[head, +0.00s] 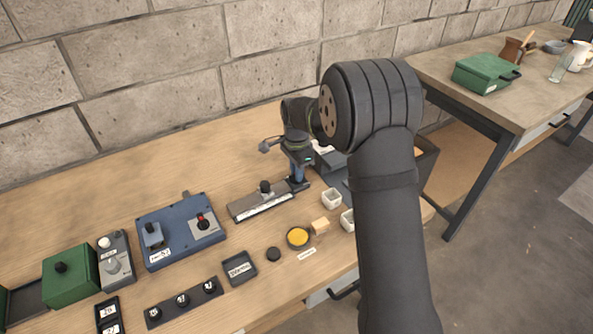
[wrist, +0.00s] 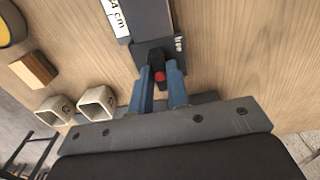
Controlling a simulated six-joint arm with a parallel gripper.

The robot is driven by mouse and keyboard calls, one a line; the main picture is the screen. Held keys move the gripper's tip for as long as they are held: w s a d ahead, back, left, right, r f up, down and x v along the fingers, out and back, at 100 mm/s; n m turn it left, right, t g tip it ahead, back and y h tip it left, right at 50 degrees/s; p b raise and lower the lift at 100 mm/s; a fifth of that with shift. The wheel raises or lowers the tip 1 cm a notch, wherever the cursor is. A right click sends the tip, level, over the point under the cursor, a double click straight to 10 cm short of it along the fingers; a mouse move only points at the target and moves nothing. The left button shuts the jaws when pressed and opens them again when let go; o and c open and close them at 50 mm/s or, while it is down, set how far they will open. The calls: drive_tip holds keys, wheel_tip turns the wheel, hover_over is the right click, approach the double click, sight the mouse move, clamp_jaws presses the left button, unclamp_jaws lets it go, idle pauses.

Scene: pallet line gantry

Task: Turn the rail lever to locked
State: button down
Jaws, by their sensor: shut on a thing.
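The rail (head: 262,206) is a grey bar with a white label on the table, with a dark knob (head: 265,187) on top. In the wrist view the rail's end (wrist: 152,20) shows with its "cm" label. At that end stands the rail lever (wrist: 156,56), black with a red spot. My gripper (wrist: 161,73) has its two blue fingers shut on the lever. In the head view my gripper (head: 298,180) is at the rail's right end, and the lever is hidden there. I cannot tell which position the lever is in.
A blue switch box (head: 180,231) stands to the left. A dark bin (head: 425,160) is behind my arm. The table behind the rail is clear.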

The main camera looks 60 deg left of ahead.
drive_tip(key=shift+r, duration=0.1)
idle(0.3)
drive_tip(key=c, duration=1.4)
unclamp_jaws()
wheel_tip(320, 180, up, 17)
drive_tip(key=shift+r, duration=0.2)
drive_tip(key=shift+f, duration=0.15)
wheel_tip(320, 180, down, 17)
drive_tip(key=shift+f, duration=0.15)
